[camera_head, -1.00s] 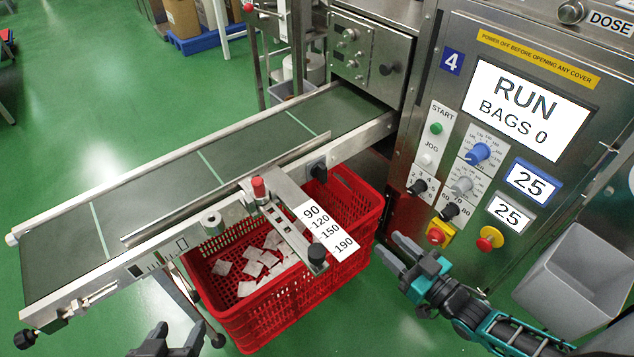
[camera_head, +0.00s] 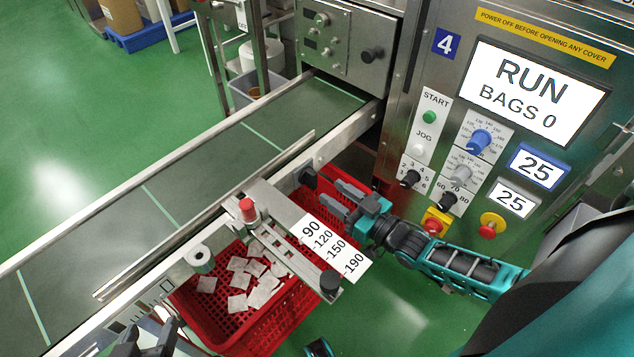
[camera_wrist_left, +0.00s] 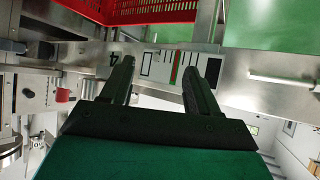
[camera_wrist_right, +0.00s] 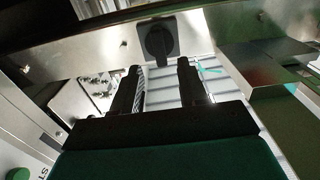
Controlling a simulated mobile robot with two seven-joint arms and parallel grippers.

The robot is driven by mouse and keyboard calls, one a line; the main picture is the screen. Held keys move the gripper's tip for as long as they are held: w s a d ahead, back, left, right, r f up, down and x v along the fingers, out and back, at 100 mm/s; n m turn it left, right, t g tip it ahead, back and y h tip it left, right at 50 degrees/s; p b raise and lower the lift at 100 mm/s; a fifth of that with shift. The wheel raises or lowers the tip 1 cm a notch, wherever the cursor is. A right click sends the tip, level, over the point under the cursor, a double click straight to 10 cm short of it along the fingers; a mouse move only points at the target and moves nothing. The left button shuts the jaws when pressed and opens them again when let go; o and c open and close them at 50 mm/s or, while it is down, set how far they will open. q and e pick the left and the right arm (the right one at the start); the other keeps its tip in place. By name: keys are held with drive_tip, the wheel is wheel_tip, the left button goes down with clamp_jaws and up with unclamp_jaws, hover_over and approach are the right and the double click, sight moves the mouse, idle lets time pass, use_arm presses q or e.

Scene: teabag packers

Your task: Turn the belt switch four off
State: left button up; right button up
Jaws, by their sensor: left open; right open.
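The belt switch, a black rotary knob (camera_head: 308,176), sits on the side rail of conveyor 4 beside the red crate. In the right wrist view the knob (camera_wrist_right: 158,40) is on a dark square plate, ahead of the fingertips, with its grip bar roughly upright. My right gripper (camera_head: 328,196) is open and empty, just right of the knob and apart from it. It also shows in the right wrist view (camera_wrist_right: 160,68). My left gripper (camera_head: 150,332) is open and empty, low at the left by the conveyor's near side.
The red crate (camera_head: 285,325) with several teabags stands under the rail. A guide bracket with a red knob (camera_head: 247,208) and a white number plate (camera_head: 330,246) juts over it. The machine panel reads RUN (camera_head: 532,82). A red emergency button (camera_head: 433,226) is close to my right arm.

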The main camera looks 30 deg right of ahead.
sight(316, 181)
drive_tip(key=b+x, duration=0.1)
drive_tip(key=x, duration=0.5)
drive_tip(key=shift+c, duration=0.2)
clamp_jaws()
